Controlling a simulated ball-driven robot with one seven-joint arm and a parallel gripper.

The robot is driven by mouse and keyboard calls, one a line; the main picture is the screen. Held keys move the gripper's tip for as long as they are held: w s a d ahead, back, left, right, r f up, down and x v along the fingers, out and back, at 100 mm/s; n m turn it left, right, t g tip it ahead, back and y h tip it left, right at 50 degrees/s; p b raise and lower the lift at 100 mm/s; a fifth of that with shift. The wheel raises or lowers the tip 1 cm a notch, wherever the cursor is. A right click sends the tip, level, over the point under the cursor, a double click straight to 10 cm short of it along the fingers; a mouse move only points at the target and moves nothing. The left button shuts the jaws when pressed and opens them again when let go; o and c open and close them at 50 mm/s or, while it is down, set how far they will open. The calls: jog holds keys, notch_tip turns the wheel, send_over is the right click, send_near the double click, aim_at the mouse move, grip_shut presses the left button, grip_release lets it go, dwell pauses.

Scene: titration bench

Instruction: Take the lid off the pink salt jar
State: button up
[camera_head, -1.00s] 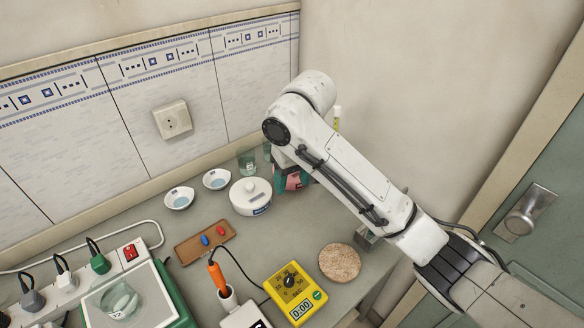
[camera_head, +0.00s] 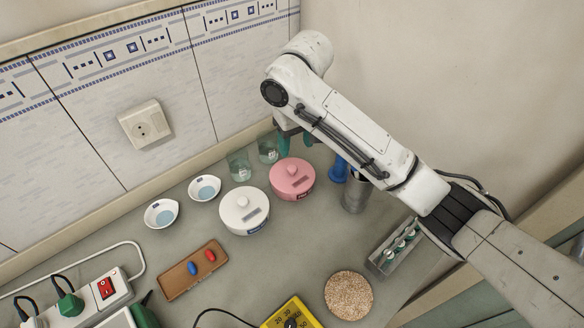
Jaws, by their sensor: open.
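The pink salt jar (camera_head: 292,188) stands on the bench just right of the white jar. Its pink lid (camera_head: 288,171), with a round knob, sits on top. My gripper (camera_head: 296,139) shows teal fingers behind and above the pink jar in the picture, partly hidden by my arm. The fingers are apart and I see nothing between them. I cannot tell their exact height above the bench.
A white lidded jar (camera_head: 244,215) stands left of the pink one. Two glass beakers (camera_head: 239,166) stand behind it. A metal cylinder (camera_head: 355,192) and a blue item (camera_head: 338,168) stand close on the right. The bench in front is clear up to a cork mat (camera_head: 348,295).

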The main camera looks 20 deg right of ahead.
aim_at(292, 168)
jog(key=f, duration=0.3)
jog(key=shift+w+f, duration=0.15)
jog(key=shift+w, duration=0.15)
jog(key=shift+w+a+f+p, duration=0.15)
jog(key=shift+f+p, duration=0.15)
jog(key=shift+f, duration=1.05)
jog(key=shift+w+a+f+p, duration=0.1)
jog(key=shift+f+p, duration=0.2)
jog(key=shift+f, duration=1.05)
grip_shut()
